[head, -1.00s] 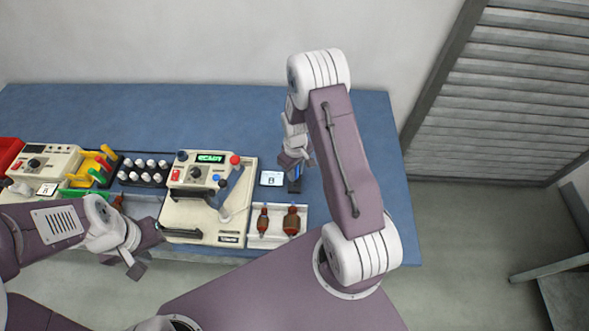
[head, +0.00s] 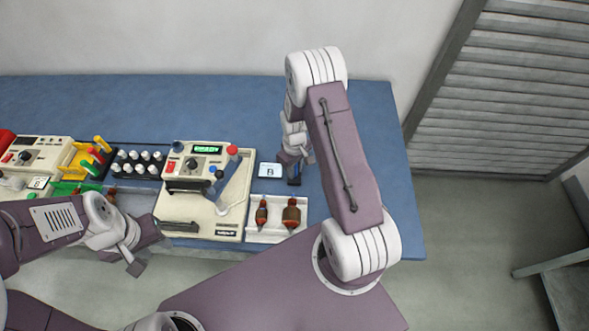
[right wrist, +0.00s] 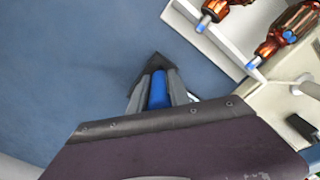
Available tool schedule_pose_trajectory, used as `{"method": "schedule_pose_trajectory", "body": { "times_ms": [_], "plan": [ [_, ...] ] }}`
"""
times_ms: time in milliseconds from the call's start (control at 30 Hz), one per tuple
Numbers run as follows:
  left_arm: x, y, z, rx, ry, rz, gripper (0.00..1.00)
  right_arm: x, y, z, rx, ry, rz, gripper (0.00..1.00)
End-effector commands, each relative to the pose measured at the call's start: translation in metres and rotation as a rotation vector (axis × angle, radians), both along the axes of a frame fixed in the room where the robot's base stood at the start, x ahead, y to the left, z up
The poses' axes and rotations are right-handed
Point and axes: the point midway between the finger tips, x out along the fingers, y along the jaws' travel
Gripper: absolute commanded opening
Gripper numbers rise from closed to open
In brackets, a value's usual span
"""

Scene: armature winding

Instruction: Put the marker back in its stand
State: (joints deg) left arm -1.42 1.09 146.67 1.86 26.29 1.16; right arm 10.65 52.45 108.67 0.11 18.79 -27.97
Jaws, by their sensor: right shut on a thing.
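The blue marker (right wrist: 158,92) is between the fingers of my right gripper (right wrist: 160,88), which is shut on it. The dark stand (right wrist: 152,62) shows just beyond the fingertips in the right wrist view. In the head view the dark stand (head: 294,181) is on the blue table, directly below my right gripper (head: 294,165). The marker's lower end is hidden, so I cannot tell how far it sits in the stand. My left gripper (head: 149,251) is open and empty, in front of the table's front edge.
A small label card (head: 270,170) lies left of the stand. A white tray (head: 265,237) with two copper-wound armatures is at the front edge, beside the winding machine (head: 205,215). The blue table (head: 365,150) is clear behind and right of the stand.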

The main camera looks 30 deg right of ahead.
Motion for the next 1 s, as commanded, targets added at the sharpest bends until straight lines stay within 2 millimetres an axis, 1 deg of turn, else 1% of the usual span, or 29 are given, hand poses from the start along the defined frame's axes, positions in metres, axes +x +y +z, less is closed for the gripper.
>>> {"method": "schedule_pose_trajectory", "body": {
  "times_ms": [267,1000],
  "plan": [
    [0.000,0.000,-0.001,0.000,0.000,0.000,0.36,0.000,0.000,-0.002,0.000,0.000,0.000,0.00],
    [0.000,0.000,-0.012,0.000,0.000,0.000,0.36,0.000,0.000,-0.016,0.000,0.000,0.000,0.00]
  ]
}}
